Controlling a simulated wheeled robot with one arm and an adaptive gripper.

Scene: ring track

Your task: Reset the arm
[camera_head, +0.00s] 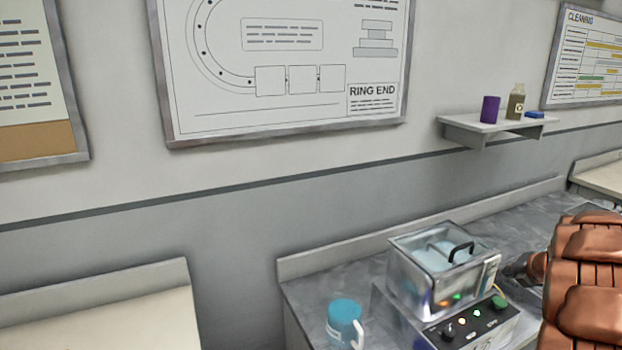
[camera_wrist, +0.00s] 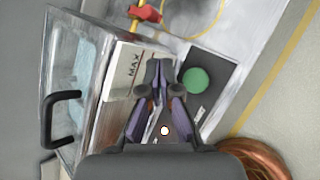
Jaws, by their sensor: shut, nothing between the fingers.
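My gripper (camera_wrist: 158,68) is shut and empty in the wrist view. It is over the front of a machine with a clear-sided tank, and its fingertips are between the white MAX label (camera_wrist: 126,75) and the round green button (camera_wrist: 195,81). I cannot tell whether the fingertips touch the machine. In the head view my copper-coloured arm (camera_head: 585,285) is at the right edge, beside the machine's tank (camera_head: 425,287); the gripper itself is hard to make out there.
The machine's control panel (camera_head: 470,328) has lit lamps. A blue jug (camera_head: 344,322) with a white handle stands left of it on the grey counter (camera_head: 315,290). A wall shelf (camera_head: 480,130) holds a purple cup (camera_head: 490,109), a bottle (camera_head: 516,102) and a blue block (camera_head: 535,114).

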